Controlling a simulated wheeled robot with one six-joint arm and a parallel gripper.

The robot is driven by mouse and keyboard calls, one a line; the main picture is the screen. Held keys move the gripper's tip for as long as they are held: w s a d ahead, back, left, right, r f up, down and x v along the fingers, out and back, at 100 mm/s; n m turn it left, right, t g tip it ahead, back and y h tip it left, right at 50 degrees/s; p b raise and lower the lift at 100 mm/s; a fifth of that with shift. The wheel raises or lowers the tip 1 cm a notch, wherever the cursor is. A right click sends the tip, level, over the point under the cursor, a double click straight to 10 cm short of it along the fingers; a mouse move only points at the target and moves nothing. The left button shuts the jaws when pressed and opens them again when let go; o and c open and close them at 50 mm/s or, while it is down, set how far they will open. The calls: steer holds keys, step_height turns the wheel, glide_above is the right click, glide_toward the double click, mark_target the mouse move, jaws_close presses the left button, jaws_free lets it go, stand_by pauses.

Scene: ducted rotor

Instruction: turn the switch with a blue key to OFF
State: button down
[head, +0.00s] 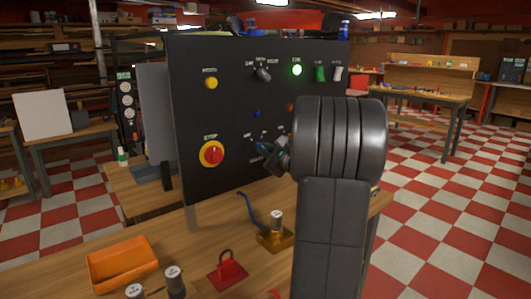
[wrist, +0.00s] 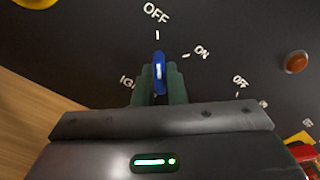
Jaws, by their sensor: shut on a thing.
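The blue key (wrist: 158,66) stands out from the black panel (head: 235,75) in the wrist view. It has a white line along it, which points up towards the OFF label (wrist: 155,13). The ON label (wrist: 202,52) is to its upper right, and a partly hidden label starting "IG" (wrist: 127,82) is to its lower left. My gripper (wrist: 158,86) is shut on the key, with one green finger on each side. In the head view my gripper (head: 270,157) is at the lower part of the panel, and I cannot make out the key there.
The panel also carries a red and yellow STOP knob (head: 212,154), a yellow button (head: 211,83), a lit green lamp (head: 297,70) and an upper selector (head: 264,74). On the bench before it are an orange tray (head: 122,266), a red padlock (head: 227,270) and a brass block (head: 275,238).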

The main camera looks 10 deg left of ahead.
steer(key=c, duration=1.5)
jaws_free()
steer(key=shift+d, duration=0.1)
steer(key=v, duration=1.3)
steer(key=shift+s+d, duration=0.25)
steer(key=shift+a, duration=0.1)
steer(key=x, duration=1.3)
steer(key=shift+w+a, duration=0.3)
steer(key=shift+s+d, duration=0.1)
steer(key=shift+d, duration=0.05)
